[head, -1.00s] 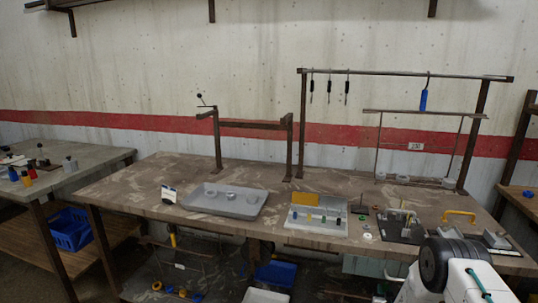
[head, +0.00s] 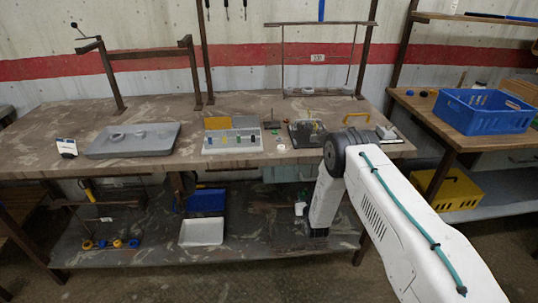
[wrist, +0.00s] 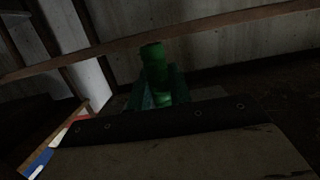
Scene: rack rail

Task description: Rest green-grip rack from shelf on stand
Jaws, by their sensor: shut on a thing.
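The green grip of the rack (wrist: 153,58) stands up in the middle of the wrist view, and my gripper (wrist: 160,98) is shut on it. The rest of that rack is hidden or too dark to make out. In the head view my gripper (head: 318,236) is low, over the shelf (head: 255,255) under the table, at its right part. The stand (head: 150,51), two brown posts with a bar between them, is on the left part of the table top. Its bar looks bare.
A rack with a blue grip (head: 321,10) hangs above the table. A grey tray (head: 165,148), a block with coloured pegs (head: 245,148) and small fixtures cover the table. A yellow-grip rack (head: 95,212) and a white bin (head: 201,232) are on the shelf. The table edge overhangs my gripper.

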